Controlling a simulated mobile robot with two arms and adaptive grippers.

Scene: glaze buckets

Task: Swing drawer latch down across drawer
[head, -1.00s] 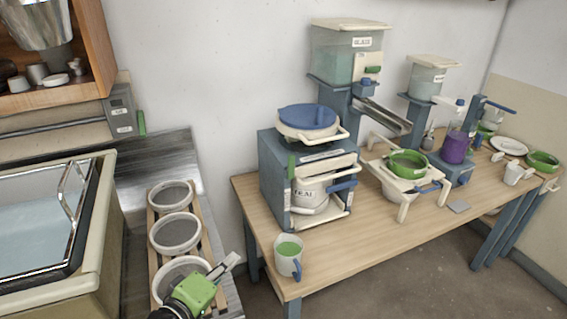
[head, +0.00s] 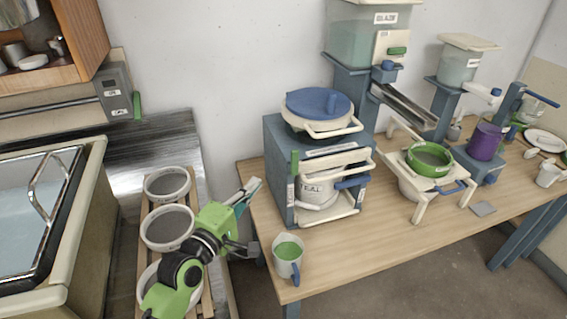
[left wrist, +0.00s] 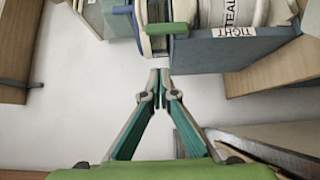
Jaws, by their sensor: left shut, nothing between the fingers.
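A blue cabinet (head: 280,165) with a cream-framed drawer (head: 328,215) stands on the wooden table. A white bucket labelled TEAL (head: 318,195) sits in it. The green latch (head: 294,162) stands upright at the cabinet's front left edge. In the left wrist view the latch (left wrist: 167,29) lies across the picture just beyond the fingertips, apart from them, beside the cabinet side (left wrist: 235,52) marked TIGHT. My left gripper (head: 254,185) is shut and empty, left of the cabinet in the head view; it also shows in the left wrist view (left wrist: 160,73). My right gripper is out of view.
A mug with green contents (head: 288,254) stands near the table's front left corner. A rack of round sieves (head: 168,228) lies below my left arm. A blue lid (head: 318,102) tops the cabinet. A green bowl (head: 428,158) sits on a cream stand to the right.

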